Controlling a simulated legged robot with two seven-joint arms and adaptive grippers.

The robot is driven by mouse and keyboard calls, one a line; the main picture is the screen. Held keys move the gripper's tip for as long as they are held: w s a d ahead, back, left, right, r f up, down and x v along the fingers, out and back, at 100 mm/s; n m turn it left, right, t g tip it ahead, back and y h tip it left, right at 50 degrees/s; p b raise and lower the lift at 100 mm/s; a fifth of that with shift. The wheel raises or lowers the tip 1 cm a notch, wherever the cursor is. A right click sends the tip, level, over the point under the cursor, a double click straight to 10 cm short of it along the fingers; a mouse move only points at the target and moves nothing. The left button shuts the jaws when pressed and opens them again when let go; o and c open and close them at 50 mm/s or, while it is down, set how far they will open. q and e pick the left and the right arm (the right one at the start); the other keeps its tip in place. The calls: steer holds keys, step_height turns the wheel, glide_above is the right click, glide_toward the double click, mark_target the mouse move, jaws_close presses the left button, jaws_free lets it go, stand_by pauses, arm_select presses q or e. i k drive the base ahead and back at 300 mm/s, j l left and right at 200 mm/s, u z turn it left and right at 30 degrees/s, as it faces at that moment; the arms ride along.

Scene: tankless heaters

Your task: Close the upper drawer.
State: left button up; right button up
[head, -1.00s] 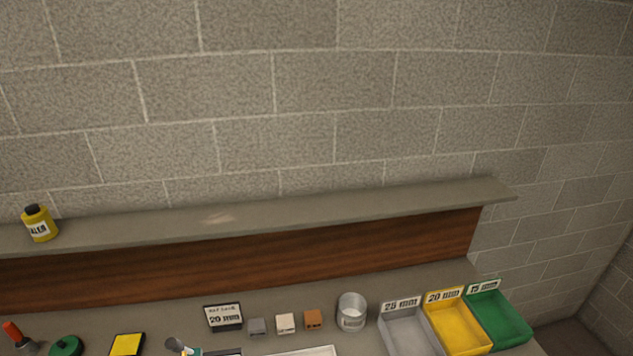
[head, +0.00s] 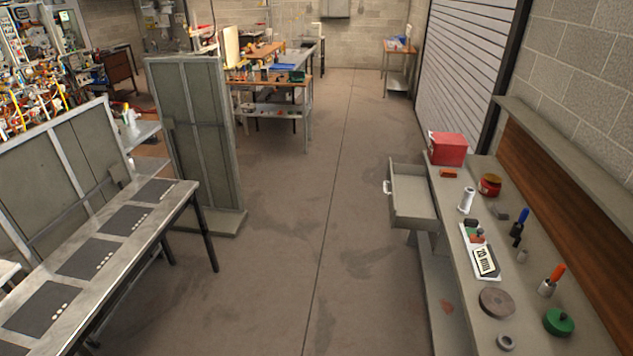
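An open drawer (head: 413,197) sticks out to the left from under the top of the workbench on the right in the head view. It is grey, and its inside looks empty. A pale handle (head: 387,187) is on its left-facing front. I see only this one drawer, so I cannot tell whether another is below it. Neither of my grippers is in the head view.
The workbench top (head: 455,215) holds a red box (head: 447,148), a grey disc (head: 496,302), a green round thing (head: 558,321) and several tools. A metal table (head: 100,255) and upright panels (head: 190,140) stand left. The floor (head: 310,230) between is clear.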

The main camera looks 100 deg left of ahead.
mark_target(410, 204)
steer(key=u, duration=0.45)
steer(key=j+u, duration=0.1)
steer(key=u, duration=0.85)
steer(key=j+u, duration=0.1)
steer(key=u, duration=0.85)
steer(key=i+j+u, duration=0.3)
steer(key=i+j, duration=0.8)
steer(key=i+j+z, duration=0.2)
steer(key=i, duration=0.3)
